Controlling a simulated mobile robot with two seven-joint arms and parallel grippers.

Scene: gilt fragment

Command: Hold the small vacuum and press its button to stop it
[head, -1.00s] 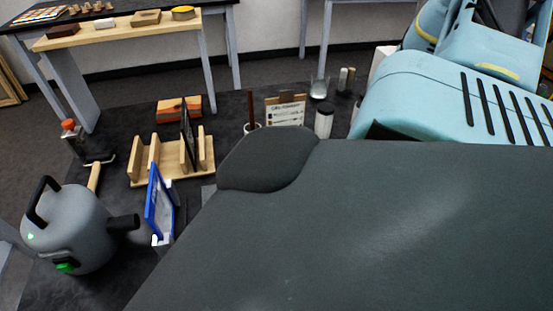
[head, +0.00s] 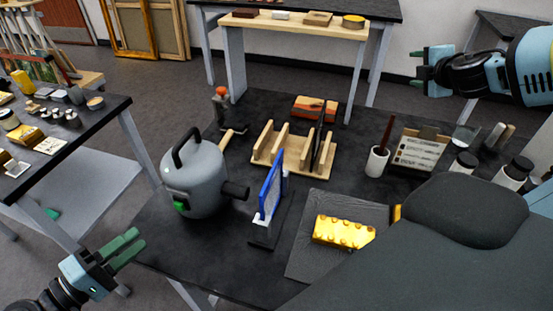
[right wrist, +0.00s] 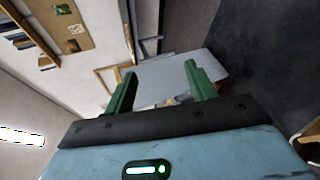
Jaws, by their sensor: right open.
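The small vacuum (head: 196,180) is a grey rounded body with a black top handle and a dark nozzle pointing right. It stands upright on the left part of the dark table. A green button (head: 181,206) shows low on its front, with a small lit green spot higher up. My left gripper (head: 130,248) has green fingers, spread apart and empty, in front of the table's left edge, below and left of the vacuum. My right gripper (head: 428,70) is at the upper right, far from the vacuum. Its green fingers stand apart and empty in the right wrist view (right wrist: 155,90).
A blue-framed panel (head: 271,186) stands right of the vacuum, near a wooden rack (head: 290,150). A gilt fragment (head: 341,232) lies on a dark mat (head: 300,262). A bottle with a red top (head: 221,106) stands behind the vacuum. A side table (head: 70,127) is at left.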

